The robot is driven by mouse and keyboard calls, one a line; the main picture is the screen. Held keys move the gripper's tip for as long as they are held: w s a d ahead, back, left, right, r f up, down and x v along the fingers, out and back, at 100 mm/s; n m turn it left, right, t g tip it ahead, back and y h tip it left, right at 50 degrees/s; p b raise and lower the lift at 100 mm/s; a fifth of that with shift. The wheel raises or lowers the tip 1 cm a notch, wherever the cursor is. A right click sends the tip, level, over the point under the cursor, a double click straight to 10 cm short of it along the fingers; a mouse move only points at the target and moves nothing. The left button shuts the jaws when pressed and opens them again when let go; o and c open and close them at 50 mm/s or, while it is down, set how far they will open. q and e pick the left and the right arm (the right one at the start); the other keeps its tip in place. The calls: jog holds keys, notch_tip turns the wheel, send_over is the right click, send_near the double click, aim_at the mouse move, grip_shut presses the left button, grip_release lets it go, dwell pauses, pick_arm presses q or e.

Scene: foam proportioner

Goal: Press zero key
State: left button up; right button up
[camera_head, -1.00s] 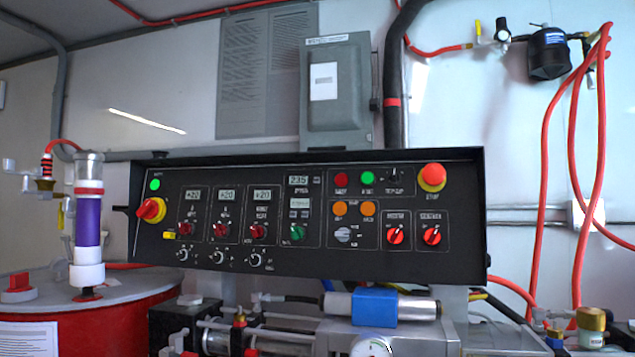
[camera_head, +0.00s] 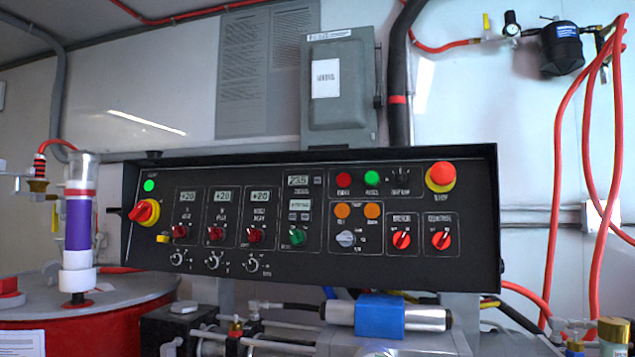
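The black control panel (camera_head: 330,268) fills the middle of the view. A small display reading about 235 (camera_head: 298,181) sits near its centre, with a tiny key (camera_head: 318,181) beside it. Below it is a second small display (camera_head: 299,204) with a pair of small keys (camera_head: 299,216) under it. The labels are too small to read, so I cannot tell which key is the zero key. Neither of my grippers is in view, and nothing covers the panel face.
The panel also carries a red mushroom button (camera_head: 440,176), a red-yellow rotary switch (camera_head: 145,212), round red, green and orange buttons, and several knobs. A blue-banded cylinder (camera_head: 380,316) lies below it. Red hoses (camera_head: 556,190) hang at the right. A red drum (camera_head: 90,325) stands at the left.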

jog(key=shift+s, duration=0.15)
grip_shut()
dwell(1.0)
